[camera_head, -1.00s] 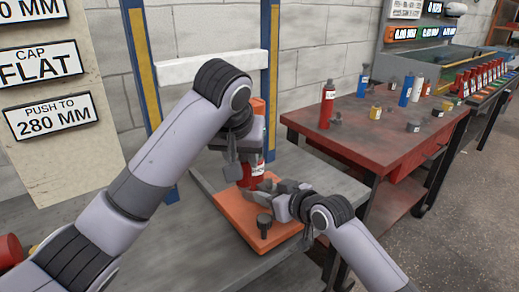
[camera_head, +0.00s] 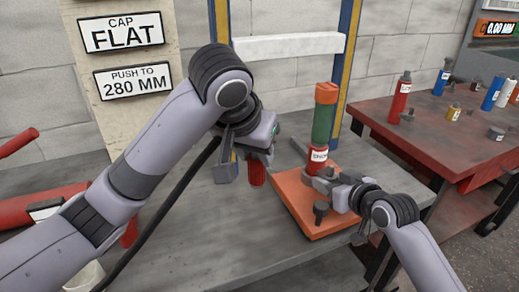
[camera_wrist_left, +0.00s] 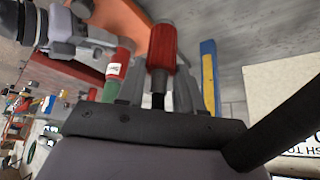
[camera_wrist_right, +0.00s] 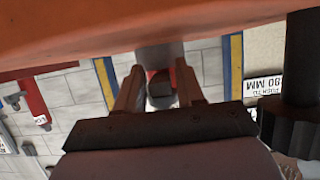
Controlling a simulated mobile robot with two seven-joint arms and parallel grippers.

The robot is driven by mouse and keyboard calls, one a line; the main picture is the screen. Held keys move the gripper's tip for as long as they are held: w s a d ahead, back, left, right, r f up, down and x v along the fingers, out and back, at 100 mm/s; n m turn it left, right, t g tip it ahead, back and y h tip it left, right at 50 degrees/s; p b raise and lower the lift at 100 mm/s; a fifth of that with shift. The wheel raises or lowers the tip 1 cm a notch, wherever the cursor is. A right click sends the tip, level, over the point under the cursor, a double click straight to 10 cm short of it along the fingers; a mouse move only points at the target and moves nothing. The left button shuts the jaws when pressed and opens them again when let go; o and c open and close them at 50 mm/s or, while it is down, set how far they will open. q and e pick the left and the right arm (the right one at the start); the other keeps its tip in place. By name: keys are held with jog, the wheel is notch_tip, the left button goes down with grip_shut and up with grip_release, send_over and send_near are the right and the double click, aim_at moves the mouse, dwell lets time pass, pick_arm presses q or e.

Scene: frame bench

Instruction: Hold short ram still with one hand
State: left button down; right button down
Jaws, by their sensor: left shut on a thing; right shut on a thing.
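The short ram (camera_head: 318,155), red with a white label, stands upright on an orange plate (camera_head: 322,228). A green section and an orange top are stacked above it. My right gripper (camera_head: 328,182) is shut on its lower part, just above the plate; the right wrist view shows the fingers around it from low down. My left gripper (camera_head: 255,150) is shut on a red-handled piece (camera_head: 257,174) that hangs below it, left of the ram and apart from it. The left wrist view shows the red handle (camera_wrist_left: 162,48) between the fingers, with the ram (camera_wrist_left: 118,66) beside it.
A dark knob (camera_head: 321,210) stands on the plate's front part. Behind are blue-yellow posts (camera_head: 345,60) and a white crossbar (camera_head: 288,46). A black hose (camera_head: 160,235) runs down to the lower left. A red side table (camera_head: 410,135) carries bottles.

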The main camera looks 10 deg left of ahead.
jog(key=c, duration=0.6)
grip_release()
jog(key=shift+s, duration=0.1)
jog(key=v, duration=1.2)
pick_arm(q)
jog(key=s+a+f+n+y, duration=0.1)
jog(key=s+a+f+n, duration=0.1)
jog(key=s+a+f, duration=0.75)
pick_arm(e)
jog(key=s+d+f+m+h, duration=0.3)
jog(key=s+d+f, duration=0.2)
jog(key=s+f, duration=0.65)
jog(key=s+d+f+m+h, duration=0.2)
jog(key=s+d+f, duration=0.2)
jog(key=s+f, duration=0.75)
pick_arm(q)
notch_tip(320, 180, up, 9)
jog(key=w+p, duration=0.1)
jog(key=p, duration=1.2)
jog(key=shift+w, duration=0.15)
pick_arm(e)
notch_tip(320, 180, up, 9)
jog(key=d, duration=0.1)
jog(key=shift+w+d+g+h, duration=0.3)
jog(key=shift+d+h, duration=0.05)
jog(key=shift+h, duration=0.05)
